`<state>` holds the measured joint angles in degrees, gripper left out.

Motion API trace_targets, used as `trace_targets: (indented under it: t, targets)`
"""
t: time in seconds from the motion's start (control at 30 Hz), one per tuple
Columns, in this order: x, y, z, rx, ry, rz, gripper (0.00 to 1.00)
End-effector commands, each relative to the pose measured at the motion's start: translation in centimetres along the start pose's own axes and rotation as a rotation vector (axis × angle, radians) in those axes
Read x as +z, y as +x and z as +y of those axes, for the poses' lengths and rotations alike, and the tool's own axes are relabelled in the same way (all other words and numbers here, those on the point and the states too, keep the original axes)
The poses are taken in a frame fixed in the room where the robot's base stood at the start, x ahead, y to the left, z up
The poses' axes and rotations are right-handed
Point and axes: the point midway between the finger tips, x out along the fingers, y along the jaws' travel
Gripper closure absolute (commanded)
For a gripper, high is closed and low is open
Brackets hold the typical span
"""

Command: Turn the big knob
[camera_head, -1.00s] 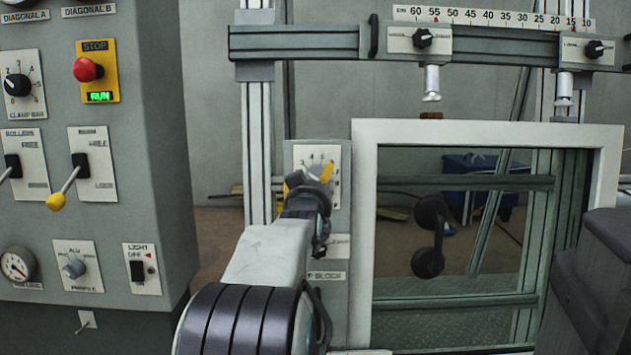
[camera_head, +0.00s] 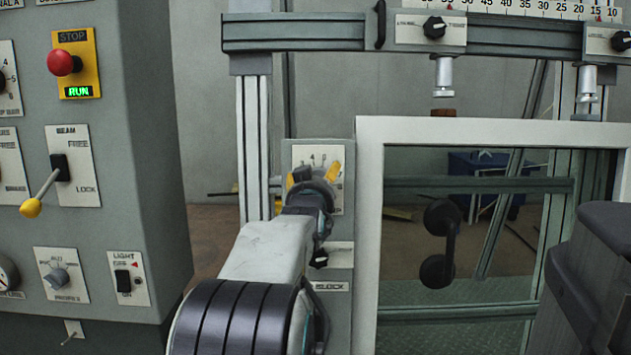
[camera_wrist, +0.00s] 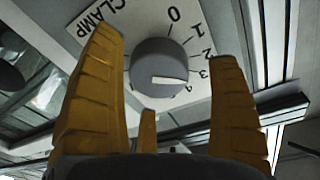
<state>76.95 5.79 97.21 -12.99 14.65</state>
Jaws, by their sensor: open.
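The big knob (camera_wrist: 158,72) is round and grey with a pale pointer bar. It sits on a white dial plate (camera_wrist: 185,22) marked CLAMP with numbers from 0; the bar points near 3 to 4. My gripper (camera_wrist: 165,60) is open, with yellow fingers to the left and right of the knob and a third finger below it. I cannot tell whether any finger touches it. In the head view my gripper (camera_head: 314,178) is in front of the dial plate (camera_head: 318,155) on a narrow grey post, and hides the knob.
A grey control cabinet (camera_head: 150,130) with levers and a red stop button (camera_head: 64,63) stands at left. A white-framed window (camera_head: 368,240) with a black handle (camera_head: 441,243) is right of the post. A rail (camera_head: 300,33) crosses above. A small black knob (camera_head: 319,259) is below my gripper.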

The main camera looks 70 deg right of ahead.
Motion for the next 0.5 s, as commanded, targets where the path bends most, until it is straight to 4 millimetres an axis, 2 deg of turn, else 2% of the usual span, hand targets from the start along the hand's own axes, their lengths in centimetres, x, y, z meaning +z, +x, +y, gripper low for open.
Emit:
trace_targets:
  t: [0.37, 0.5]
  targets:
    - [-0.07, -0.07, 0.19, 0.003, 0.0, 0.001, 0.17]
    - [-0.07, -0.06, 0.18, 0.003, 0.0, 0.001, 0.29]
